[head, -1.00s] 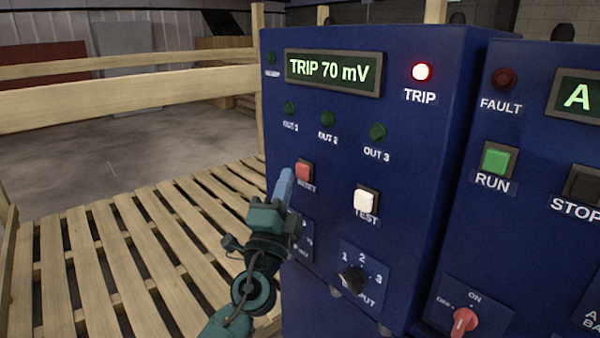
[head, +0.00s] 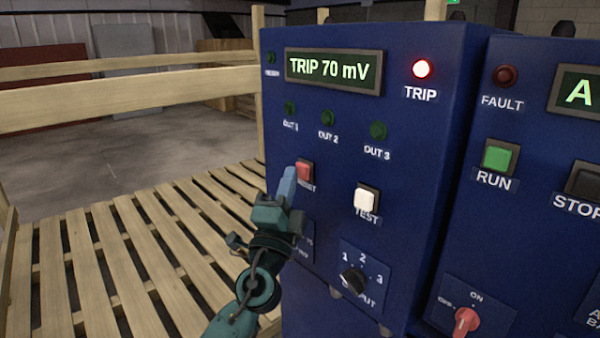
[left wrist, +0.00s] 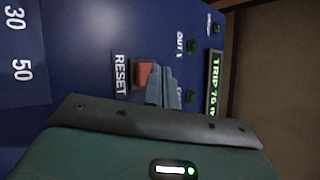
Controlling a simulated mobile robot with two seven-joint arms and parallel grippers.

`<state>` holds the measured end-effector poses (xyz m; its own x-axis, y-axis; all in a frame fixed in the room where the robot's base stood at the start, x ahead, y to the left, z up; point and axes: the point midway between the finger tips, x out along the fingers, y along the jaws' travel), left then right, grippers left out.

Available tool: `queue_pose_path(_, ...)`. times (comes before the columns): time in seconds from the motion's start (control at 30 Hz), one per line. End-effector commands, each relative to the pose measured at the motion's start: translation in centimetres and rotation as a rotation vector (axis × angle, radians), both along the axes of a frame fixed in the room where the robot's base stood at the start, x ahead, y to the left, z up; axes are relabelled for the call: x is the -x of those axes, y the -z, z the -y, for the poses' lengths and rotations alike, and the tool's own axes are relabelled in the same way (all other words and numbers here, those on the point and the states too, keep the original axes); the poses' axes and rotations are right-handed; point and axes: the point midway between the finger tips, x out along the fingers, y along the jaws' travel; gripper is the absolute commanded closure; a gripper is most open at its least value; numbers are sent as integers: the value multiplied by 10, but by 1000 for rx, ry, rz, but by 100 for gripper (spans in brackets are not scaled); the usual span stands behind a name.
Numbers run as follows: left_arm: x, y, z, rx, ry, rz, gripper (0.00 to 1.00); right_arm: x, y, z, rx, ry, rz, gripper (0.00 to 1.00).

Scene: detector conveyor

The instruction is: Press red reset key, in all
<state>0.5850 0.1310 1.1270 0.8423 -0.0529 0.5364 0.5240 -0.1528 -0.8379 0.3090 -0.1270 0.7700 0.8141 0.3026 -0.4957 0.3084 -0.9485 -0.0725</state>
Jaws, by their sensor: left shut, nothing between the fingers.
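The red reset key (head: 304,171) is on the front of the blue detector box, above a RESET label that my gripper partly covers. My left gripper (head: 289,176) is shut and empty, its fingertips just in front of the key's lower left in the head view. In the left wrist view the red key (left wrist: 144,75) shows beside the closed fingertips (left wrist: 164,80), towards the RESET label. I cannot tell whether the tips touch the key. The display (head: 333,72) reads TRIP 70 mV and the red TRIP lamp (head: 422,71) is lit. My right gripper is not in view.
A white TEST key (head: 366,200) and a black input knob (head: 353,281) are nearby on the same panel. A second blue cabinet with a green RUN key (head: 498,158) stands at the right. A wooden slatted pallet (head: 130,240) lies at the left.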

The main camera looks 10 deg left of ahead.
Motion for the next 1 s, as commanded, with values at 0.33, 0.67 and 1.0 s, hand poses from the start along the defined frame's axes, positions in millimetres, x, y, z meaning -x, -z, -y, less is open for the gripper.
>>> queue_pose_path(0.33, -3, 1, 3, 0, 0, 0, 100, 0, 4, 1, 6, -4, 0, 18)
queue_pose_path(0.67, -7, 0, 5, 0, 0, 0, 100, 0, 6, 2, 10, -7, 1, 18)
queue_pose_path(1.0, -8, 0, 6, -1, 1, 0, 100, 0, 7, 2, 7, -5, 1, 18)
